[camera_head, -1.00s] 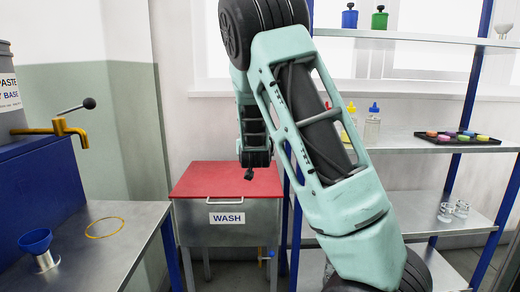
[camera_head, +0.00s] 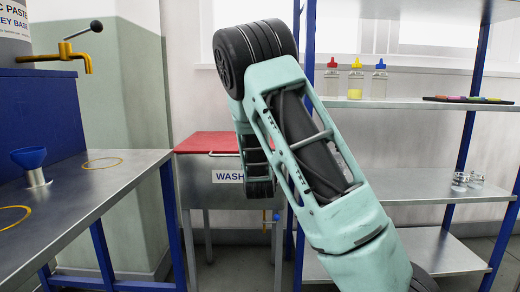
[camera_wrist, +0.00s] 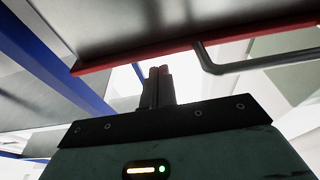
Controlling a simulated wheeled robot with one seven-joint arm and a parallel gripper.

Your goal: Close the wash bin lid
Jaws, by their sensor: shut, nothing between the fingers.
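The wash bin (camera_head: 220,200) is a grey metal box with a WASH label, standing at centre left in the head view. Its red lid (camera_head: 205,143) lies flat across the top there, with a handle at the front edge. My arm's end hides the bin's right part. In the wrist view, the lid's red edge (camera_wrist: 150,58) runs across the top, with the bent grey handle (camera_wrist: 212,62) to the right. My gripper (camera_wrist: 159,70) is shut and empty, its tips appearing close to the red edge. Whether they touch is unclear. The fingers are hidden in the head view.
A metal bench (camera_head: 85,190) with a blue funnel (camera_head: 30,158) and yellow rings stands at left. A shelf rack (camera_head: 425,185) with bottles, a dark tray (camera_head: 468,100) and small glass jars (camera_head: 468,180) stands at right. Some floor shows between bench and bin.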

